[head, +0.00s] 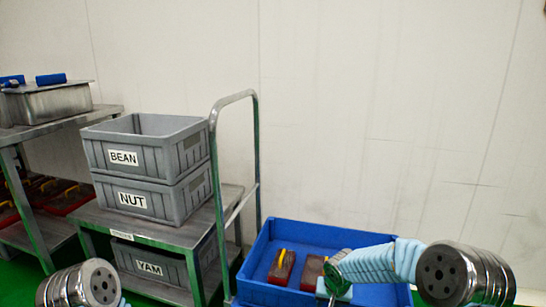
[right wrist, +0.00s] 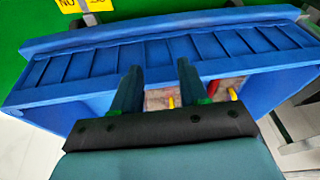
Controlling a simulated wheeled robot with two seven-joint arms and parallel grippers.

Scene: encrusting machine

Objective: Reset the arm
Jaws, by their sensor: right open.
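My right arm reaches in from the lower right of the head view, and its gripper (head: 335,284) is over the blue crate (head: 262,240). In the right wrist view the two dark fingers of this gripper (right wrist: 157,75) stand apart with nothing between them. The blue crate's ribbed wall (right wrist: 160,55) lies beyond the fingers there. At the lower left of the head view only a metal joint of my left arm shows; my left gripper is out of view.
Red-brown blocks with yellow handles (head: 281,267) lie in the blue crate. Grey bins labelled BEAN (head: 123,157) and NUT (head: 132,199) are stacked on a metal cart (head: 181,238), with a YAM bin (head: 150,266) below. A metal shelf (head: 60,124) stands at left. A pale wall is behind.

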